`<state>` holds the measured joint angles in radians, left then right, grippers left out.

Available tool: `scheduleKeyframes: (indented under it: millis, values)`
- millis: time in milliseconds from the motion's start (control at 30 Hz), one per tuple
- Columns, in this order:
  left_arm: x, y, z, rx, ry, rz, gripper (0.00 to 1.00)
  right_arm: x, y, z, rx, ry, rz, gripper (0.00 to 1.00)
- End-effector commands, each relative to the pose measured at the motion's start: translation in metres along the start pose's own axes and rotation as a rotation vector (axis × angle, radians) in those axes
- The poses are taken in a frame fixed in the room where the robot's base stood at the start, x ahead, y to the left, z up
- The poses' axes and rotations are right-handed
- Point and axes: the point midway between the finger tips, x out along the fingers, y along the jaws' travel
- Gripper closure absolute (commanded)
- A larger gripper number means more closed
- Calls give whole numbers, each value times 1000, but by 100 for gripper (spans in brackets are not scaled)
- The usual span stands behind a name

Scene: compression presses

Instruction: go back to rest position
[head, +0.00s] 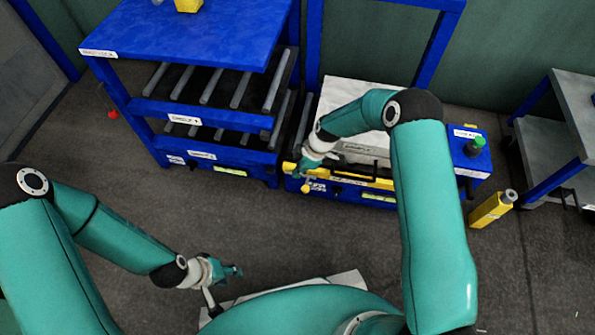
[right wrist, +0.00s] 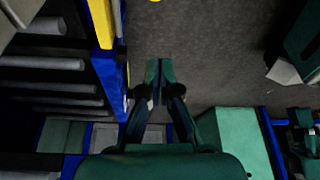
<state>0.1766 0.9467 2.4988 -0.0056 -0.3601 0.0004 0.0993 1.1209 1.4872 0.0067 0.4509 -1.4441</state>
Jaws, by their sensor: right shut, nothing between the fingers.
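My right arm reaches forward in the head view, bent over the blue press station. My right gripper (head: 303,172) is just in front of the yellow-edged front of the press (head: 377,184). In the right wrist view the right gripper (right wrist: 159,72) has its fingers together with nothing between them. My left gripper (head: 236,271) hangs low over the floor near my base, at the lower middle of the head view. It is small there, and I cannot tell if its fingers are open or shut.
A blue rack (head: 187,30) with roller shelves stands left of the press. A yellow post-like object (head: 490,209) stands on the floor to the right, near a grey-topped blue table (head: 578,95). The floor (head: 290,245) between my arms is clear.

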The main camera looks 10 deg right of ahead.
Motion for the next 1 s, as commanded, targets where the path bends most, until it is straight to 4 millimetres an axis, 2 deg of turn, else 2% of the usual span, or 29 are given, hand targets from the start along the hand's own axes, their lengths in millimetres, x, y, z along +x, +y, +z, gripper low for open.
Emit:
scheduleKeyframes:
  millis: [267, 367, 467, 567, 633, 833, 900, 1000]
  values:
    - [0, 0, 0, 0, 0, 0, 61, 0, 0, 1, 2, 0, 1, 100]
    - [0, 0, 0, 0, 0, 0, 61, -8, 6, 6, 14, 1, 14, 100]
    - [0, 0, 0, 0, 0, 0, 61, -7, -21, 16, 26, -7, -39, 100]
    - [0, 0, 0, 0, 0, 0, 61, -4, -62, 26, 66, -16, -92, 100]
    - [0, 0, 0, 0, 0, 0, 61, -2, -97, 34, 162, -26, -120, 100]
    - [0, 0, 0, 0, 0, 0, 61, -6, -202, 50, 645, -67, -143, 100]
    - [0, 0, 0, 0, 0, 0, 61, -11, -228, 52, 816, -77, -133, 100]
    - [0, 0, 0, 0, 0, 0, 61, -16, -253, 54, 1022, -83, -115, 100]
